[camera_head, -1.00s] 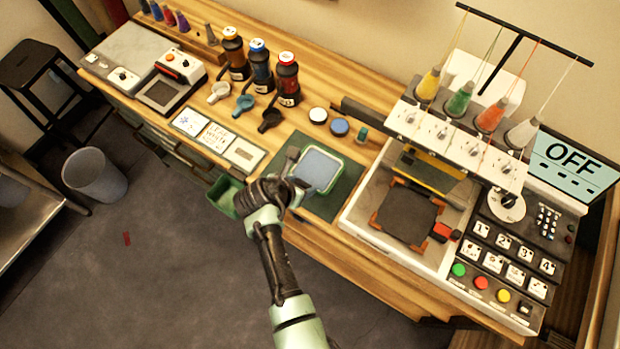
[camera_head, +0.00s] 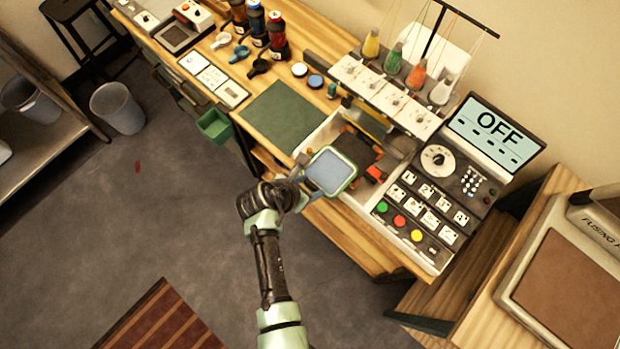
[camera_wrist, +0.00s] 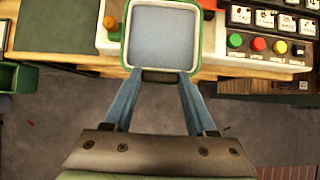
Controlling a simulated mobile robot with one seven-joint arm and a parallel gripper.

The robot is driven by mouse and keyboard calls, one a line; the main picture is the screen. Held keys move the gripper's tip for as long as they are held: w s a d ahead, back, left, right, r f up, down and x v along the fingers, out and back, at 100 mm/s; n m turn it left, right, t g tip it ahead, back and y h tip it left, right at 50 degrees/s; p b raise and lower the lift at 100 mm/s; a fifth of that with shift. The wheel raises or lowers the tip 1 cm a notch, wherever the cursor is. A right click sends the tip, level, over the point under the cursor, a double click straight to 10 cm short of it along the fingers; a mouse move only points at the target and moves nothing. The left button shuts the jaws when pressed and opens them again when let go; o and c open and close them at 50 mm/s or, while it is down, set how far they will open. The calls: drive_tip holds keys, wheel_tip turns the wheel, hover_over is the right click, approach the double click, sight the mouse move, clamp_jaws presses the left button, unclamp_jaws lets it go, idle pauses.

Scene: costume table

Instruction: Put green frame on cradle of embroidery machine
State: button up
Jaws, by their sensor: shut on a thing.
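The green frame (camera_head: 330,171), a rounded square green rim around a pale blue-grey panel, is held by my gripper (camera_head: 302,182) in the head view. In the wrist view the frame (camera_wrist: 162,36) sits at the tips of my gripper (camera_wrist: 161,76), which is shut on its near edge. The frame is raised in front of the embroidery machine (camera_head: 421,160) and covers part of its front left. The machine's dark cradle (camera_head: 359,149) with orange corners shows partly behind the frame. The machine's screen reads OFF.
An empty dark green mat (camera_head: 283,115) lies left of the machine. A green bin (camera_head: 215,126) hangs at the table's front edge. A fusing press (camera_head: 575,285) stands at the right. Thread spools and a raised white head stand over the machine's back.

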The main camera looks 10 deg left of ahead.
sight(335, 164)
drive_tip(key=shift+w+d+f+b, duration=0.15)
drive_tip(key=shift+w+f+b, duration=0.3)
drive_tip(key=shift+w+b, duration=0.15)
drive_tip(key=w+d+f+b, duration=0.1)
drive_tip(key=w+d+b, duration=0.1)
drive_tip(key=b, duration=0.1)
drive_tip(key=shift+w+d+f+b, duration=0.1)
drive_tip(key=shift+w+f+b, duration=0.2)
drive_tip(key=shift+w+f, duration=0.1)
drive_tip(key=shift+w+d+f+b, duration=0.1)
drive_tip(key=shift+w+d+b, duration=0.2)
drive_tip(key=shift+w+b, duration=0.15)
drive_tip(key=shift+p, duration=0.55)
drive_tip(key=shift+w+d, duration=0.1)
drive_tip(key=shift+w+d+f+b, duration=0.2)
drive_tip(key=shift+w+d+b, duration=0.2)
drive_tip(key=shift+w, duration=0.15)
drive_tip(key=shift+w+d+f+b, duration=0.15)
drive_tip(key=shift+w+d+b, duration=0.2)
drive_tip(key=shift+w, duration=0.2)
drive_tip(key=shift+w+d, duration=0.4)
drive_tip(key=shift+w, duration=0.1)
idle(0.8)
